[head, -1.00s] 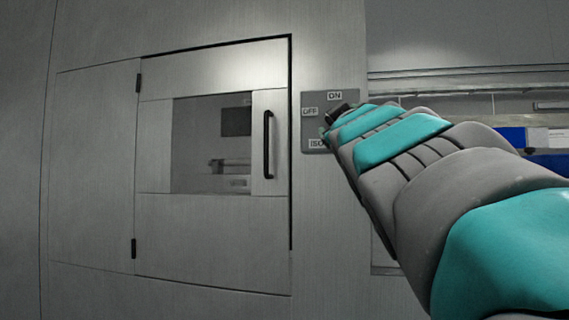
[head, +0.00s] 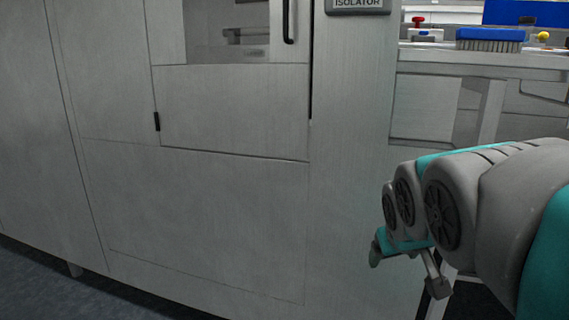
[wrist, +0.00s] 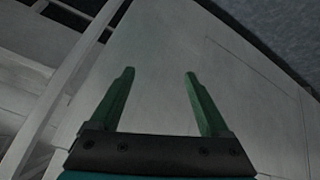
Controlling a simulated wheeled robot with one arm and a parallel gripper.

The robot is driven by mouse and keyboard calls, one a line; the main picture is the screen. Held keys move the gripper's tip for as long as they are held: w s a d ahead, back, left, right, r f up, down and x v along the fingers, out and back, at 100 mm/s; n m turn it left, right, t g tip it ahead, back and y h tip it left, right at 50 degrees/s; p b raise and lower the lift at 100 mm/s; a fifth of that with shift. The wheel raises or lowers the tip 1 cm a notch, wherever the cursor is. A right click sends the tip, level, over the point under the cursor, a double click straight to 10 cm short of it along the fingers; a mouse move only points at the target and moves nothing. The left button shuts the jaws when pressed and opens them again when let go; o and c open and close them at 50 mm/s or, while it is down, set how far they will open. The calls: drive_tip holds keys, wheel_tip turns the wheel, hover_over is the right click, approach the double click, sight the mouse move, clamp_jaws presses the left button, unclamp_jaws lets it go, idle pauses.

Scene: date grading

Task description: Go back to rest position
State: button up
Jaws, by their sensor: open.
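My gripper (wrist: 159,85) shows in the wrist view with its two green fingers spread apart and nothing between them. In the head view my gripper (head: 408,270) hangs at the lower right, at the end of my grey and teal arm, in front of the cabinet's right side. The grey metal cabinet (head: 220,205) fills the left and middle of the head view, and its panel lies beyond the fingers in the wrist view. The isolator plate (head: 358,5) is cut off at the top edge, so its switch is out of view.
The cabinet door has a black handle (head: 288,22) and looks closed. At the upper right a workbench (head: 480,62) carries a blue brush (head: 490,38), a red-knobbed item (head: 418,22) and a yellow ball-shaped item (head: 543,37). Dark floor (head: 60,290) shows at the lower left.

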drive_tip(key=s+a+f+g, duration=0.1)
drive_tip(key=s+f+g, duration=0.2)
drive_tip(key=s+f, duration=0.2)
drive_tip(key=s+a+f+g+y, duration=0.1)
drive_tip(key=s+a+f+g, duration=0.1)
drive_tip(key=s+f, duration=0.4)
drive_tip(key=s+a+f+m+g+y, duration=0.1)
drive_tip(key=s+f+g, duration=0.3)
drive_tip(key=s, duration=0.9)
drive_tip(key=shift+s+a+f, duration=0.35)
drive_tip(key=shift+s+f, duration=0.05)
drive_tip(key=shift+f, duration=0.55)
drive_tip(key=shift+c, duration=0.2)
